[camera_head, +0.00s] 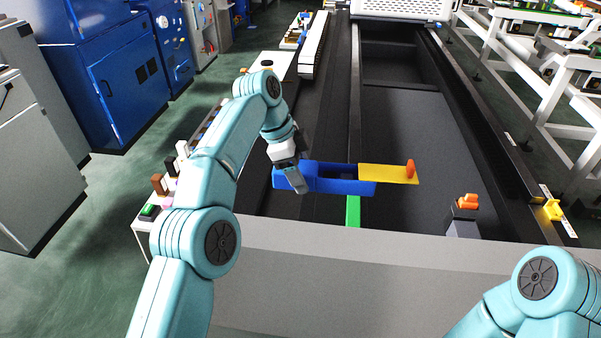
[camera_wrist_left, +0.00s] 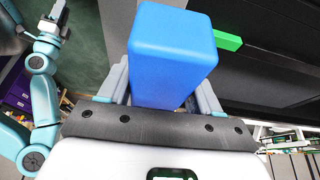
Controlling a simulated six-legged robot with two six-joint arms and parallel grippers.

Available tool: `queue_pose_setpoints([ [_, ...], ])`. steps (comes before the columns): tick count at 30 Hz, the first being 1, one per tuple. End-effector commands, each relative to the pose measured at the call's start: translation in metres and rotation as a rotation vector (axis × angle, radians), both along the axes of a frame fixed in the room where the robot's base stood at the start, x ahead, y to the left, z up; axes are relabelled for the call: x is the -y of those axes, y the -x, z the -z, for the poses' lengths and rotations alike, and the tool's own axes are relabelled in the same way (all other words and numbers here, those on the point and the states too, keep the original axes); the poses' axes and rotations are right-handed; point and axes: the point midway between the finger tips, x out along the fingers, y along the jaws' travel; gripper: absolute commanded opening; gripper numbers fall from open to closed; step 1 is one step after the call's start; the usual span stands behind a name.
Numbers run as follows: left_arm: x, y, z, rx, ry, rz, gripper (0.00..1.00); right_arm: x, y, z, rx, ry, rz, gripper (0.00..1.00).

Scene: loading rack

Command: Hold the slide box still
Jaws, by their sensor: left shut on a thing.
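The blue slide box (camera_head: 340,186) lies across the dark rail of the rack in the head view. A yellow slide (camera_head: 385,173) sticks out of its right side, with an orange knob (camera_head: 410,169) standing at its far end. My left gripper (camera_head: 296,180) is at the left end of the box and shut on it. In the left wrist view the blue box (camera_wrist_left: 172,55) fills the space between the two fingers (camera_wrist_left: 162,95). The yellow slide is hidden there.
A green strip (camera_head: 353,211) lies below the box; a green piece also shows in the left wrist view (camera_wrist_left: 228,41). An orange-topped block (camera_head: 463,214) stands to the right. A grey front wall (camera_head: 390,280) edges the rack.

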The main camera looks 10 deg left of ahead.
Motion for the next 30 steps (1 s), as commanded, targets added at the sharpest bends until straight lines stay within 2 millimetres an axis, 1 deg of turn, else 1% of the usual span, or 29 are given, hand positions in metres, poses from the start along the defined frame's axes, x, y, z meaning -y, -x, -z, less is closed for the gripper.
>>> queue_pose_setpoints([
  [6,-0.001,0.0,-0.003,0.002,0.002,-0.001,0.25,0.0,0.0,-0.004,0.0,0.0,0.0,0.3],
  [13,0.0,0.0,0.0,0.003,0.002,0.0,0.25,0.0,0.0,-0.002,0.0,0.0,0.0,0.3],
  [30,-0.001,-0.001,0.023,0.003,0.002,0.0,0.25,0.0,0.0,0.018,0.0,0.0,0.0,0.3],
])
